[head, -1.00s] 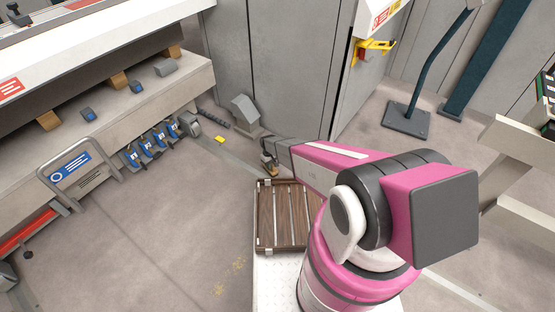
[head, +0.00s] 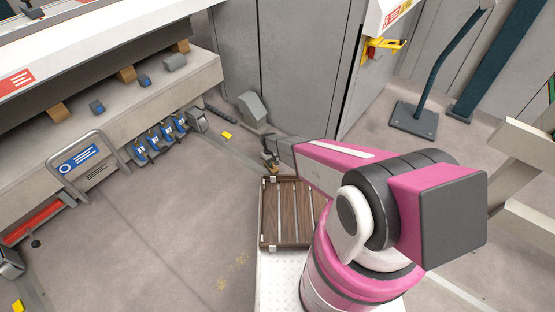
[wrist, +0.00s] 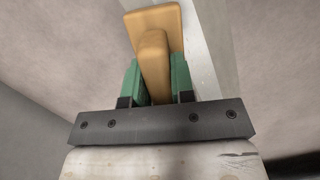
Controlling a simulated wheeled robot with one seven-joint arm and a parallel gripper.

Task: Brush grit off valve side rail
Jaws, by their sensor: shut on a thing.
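My gripper (wrist: 155,80) has green fingers closed on the narrow handle of a tan wooden brush (wrist: 152,18) in the wrist view. The brush's wide block is beyond the fingertips; its bristles are hidden. In the head view my gripper (head: 270,160) hangs small and dark above the far edge of the slatted wooden tray. A row of several blue-and-grey valves (head: 160,140) stands low along the machine's front, left of my gripper and apart from it. I cannot clearly tell which part is the side rail, and no grit can be made out.
The slatted tray (head: 291,212) sits in front of my column. A framed sign (head: 80,160) stands at left. A tall grey cabinet (head: 285,65) is behind my gripper. A small yellow block (head: 227,135) lies beyond the valves. The floor at centre left is clear.

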